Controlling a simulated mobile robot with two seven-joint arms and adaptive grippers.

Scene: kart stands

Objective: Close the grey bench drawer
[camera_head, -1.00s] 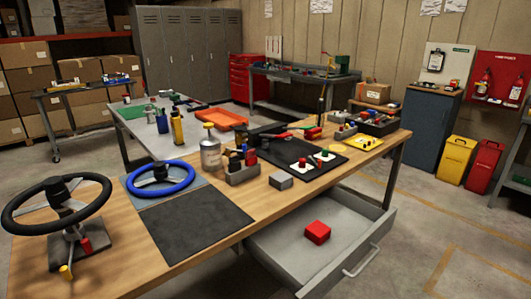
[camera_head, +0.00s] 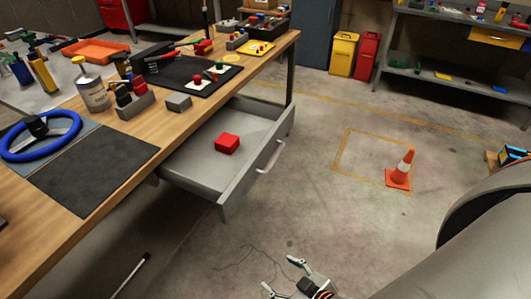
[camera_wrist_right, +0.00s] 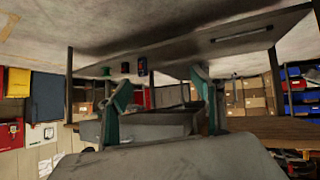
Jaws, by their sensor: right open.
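The grey bench drawer (camera_head: 192,172) is pulled out from under the wooden workbench (camera_head: 130,142) in the head view. Its light handle (camera_head: 271,157) is on the front panel, facing right. A red box (camera_head: 227,143) lies inside it. My right gripper (camera_head: 280,275) is open and empty at the bottom of the head view, apart from the drawer and nearer to me. In the right wrist view its two fingers (camera_wrist_right: 160,105) stand wide apart. A grey boxy shape shows between them; I cannot tell for sure that it is the drawer. My left gripper is not in view.
Concrete floor is clear right of the drawer. An orange cone (camera_head: 400,170) stands by a yellow floor marking. Yellow (camera_head: 343,53) and red (camera_head: 367,56) bins stand behind. The bench top carries a blue steering wheel (camera_head: 40,136), a can (camera_head: 92,92) and a black mat (camera_head: 85,169).

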